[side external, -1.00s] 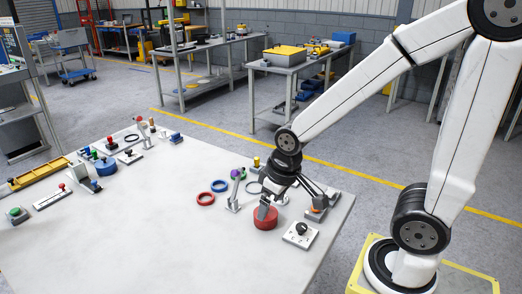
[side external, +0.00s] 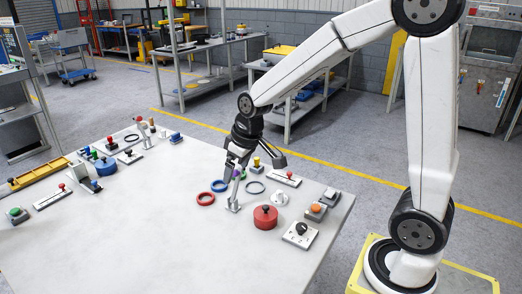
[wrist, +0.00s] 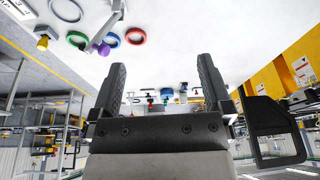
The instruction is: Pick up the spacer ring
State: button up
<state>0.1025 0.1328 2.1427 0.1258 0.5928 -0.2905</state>
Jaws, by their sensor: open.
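Several flat rings lie on the white table, and I cannot tell which one is the spacer ring. A red ring (side external: 205,198) and a blue ring (side external: 220,185) lie close together, with a dark grey ring (side external: 255,187) to their right. The wrist view shows the red ring (wrist: 136,36), the blue ring (wrist: 112,40), a green ring (wrist: 76,39) and the dark ring (wrist: 67,10). My gripper (side external: 230,172) is above the table near the blue ring, partly hiding what is behind it. Its two fingers (wrist: 162,65) are apart with nothing between them.
A grey lever with a purple knob (side external: 236,188) stands beside the blue ring. A red round block (side external: 265,217), a white dial plate (side external: 301,234) and an orange-button box (side external: 316,210) are to the right. Several levers and a blue round block (side external: 105,166) are at the left. The front table is clear.

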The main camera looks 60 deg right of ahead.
jog(key=w+d+f+n+t, duration=0.15)
jog(key=w+d, duration=0.55)
jog(key=w, duration=0.7)
notch_tip(320, 180, down, 9)
jog(key=shift+d+r+y, duration=0.2)
jog(key=shift+y, duration=0.1)
jog(key=shift+w+f+g, duration=0.1)
jog(key=shift+g, duration=0.15)
send_near(204, 200)
jog(key=shift+x, duration=0.9)
jog(key=shift+x, duration=2.6)
jog(key=shift+d, duration=0.1)
